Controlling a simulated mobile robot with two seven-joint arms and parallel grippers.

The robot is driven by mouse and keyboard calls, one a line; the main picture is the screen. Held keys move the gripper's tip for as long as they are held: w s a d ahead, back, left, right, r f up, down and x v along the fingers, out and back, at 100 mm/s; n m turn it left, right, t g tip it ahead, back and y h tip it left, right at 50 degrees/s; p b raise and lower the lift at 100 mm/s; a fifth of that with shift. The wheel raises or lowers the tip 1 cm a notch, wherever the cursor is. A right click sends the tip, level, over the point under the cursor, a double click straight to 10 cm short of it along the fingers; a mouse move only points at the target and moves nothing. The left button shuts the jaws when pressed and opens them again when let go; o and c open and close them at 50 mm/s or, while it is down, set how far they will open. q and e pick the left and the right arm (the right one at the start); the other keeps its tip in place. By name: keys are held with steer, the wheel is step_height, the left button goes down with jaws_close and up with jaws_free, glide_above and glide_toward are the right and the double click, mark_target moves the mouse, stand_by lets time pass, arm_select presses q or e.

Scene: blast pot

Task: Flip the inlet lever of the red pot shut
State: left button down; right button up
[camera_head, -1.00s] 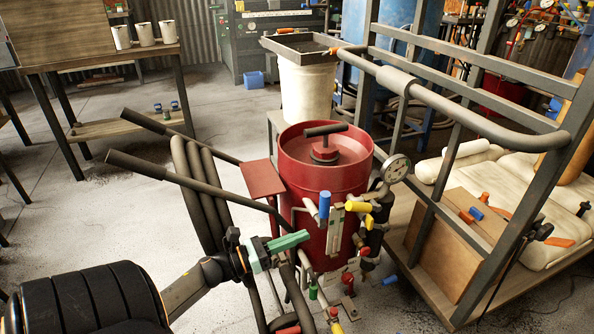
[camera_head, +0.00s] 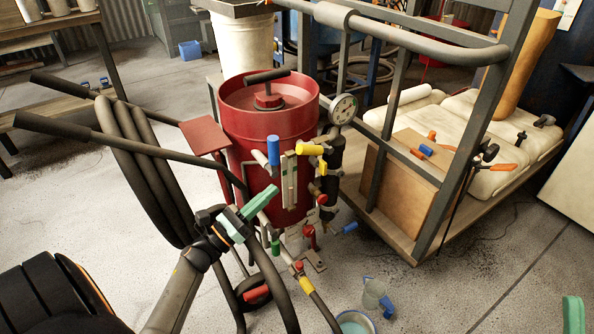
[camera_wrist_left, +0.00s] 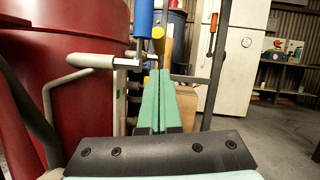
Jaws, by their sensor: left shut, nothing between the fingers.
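The red pot (camera_head: 270,105) stands on the floor in the middle of the head view, and its red wall (camera_wrist_left: 70,100) fills the left of the left wrist view. On its front pipework a blue-handled lever (camera_head: 273,150) stands upright, and a yellow-handled lever (camera_head: 309,149) lies level. Both show in the wrist view, blue (camera_wrist_left: 144,18) and yellow (camera_wrist_left: 158,40). I cannot tell which is the inlet lever. My left gripper (camera_head: 273,191) is shut and empty, its green fingers (camera_wrist_left: 160,80) below the handles, apparently apart from them. A green fingertip, apparently my right gripper (camera_head: 573,315), shows at the lower right; its jaws are unclear.
A pressure gauge (camera_head: 343,108) sits right of the levers. Black cart handles (camera_head: 110,137) and coiled hoses (camera_head: 140,165) stand at the left. A metal-framed cart (camera_head: 400,238) with white sacks is at the right. A clear jug (camera_head: 374,294) and bucket (camera_head: 355,323) stand on the floor in front.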

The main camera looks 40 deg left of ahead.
arm_select(q)
steer(key=b, duration=0.1)
glide_toward(314, 148)
steer(key=w, duration=0.5)
steer(key=shift+d, duration=0.35)
steer(key=r+g+p, duration=0.1)
steer(key=p, duration=0.3)
steer(key=shift+r+g, duration=0.1)
steer(key=shift+g, duration=0.2)
steer(key=shift+s, duration=0.1)
stand_by(0.3)
